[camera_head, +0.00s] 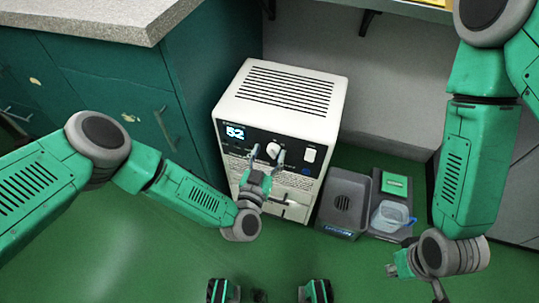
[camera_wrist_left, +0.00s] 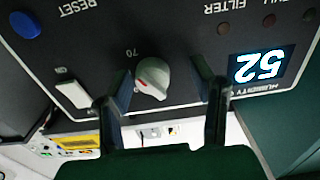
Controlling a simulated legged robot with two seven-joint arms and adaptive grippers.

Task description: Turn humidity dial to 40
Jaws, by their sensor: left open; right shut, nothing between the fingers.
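The white dehumidifier (camera_head: 285,95) stands upright on the green floor, with a black control panel on its front. Its display (camera_head: 235,132) reads 52 and shows upside down in the left wrist view (camera_wrist_left: 262,66). The white humidity dial (camera_head: 274,150) is in the middle of the panel. In the left wrist view the dial (camera_wrist_left: 152,78) has a red mark and lies between the fingers of my left gripper (camera_wrist_left: 160,100). My left gripper (camera_head: 267,158) is open, with one finger on each side of the dial; contact cannot be told. My right gripper (camera_head: 415,276) is shut and empty, low at the right.
A white switch (camera_head: 310,154) and a blue reset button (camera_wrist_left: 26,25) are on the panel. A grey bucket (camera_head: 344,200) and a tray with a clear blue-handled container (camera_head: 391,216) stand right of the machine. Green cabinets (camera_head: 100,85) stand at the left.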

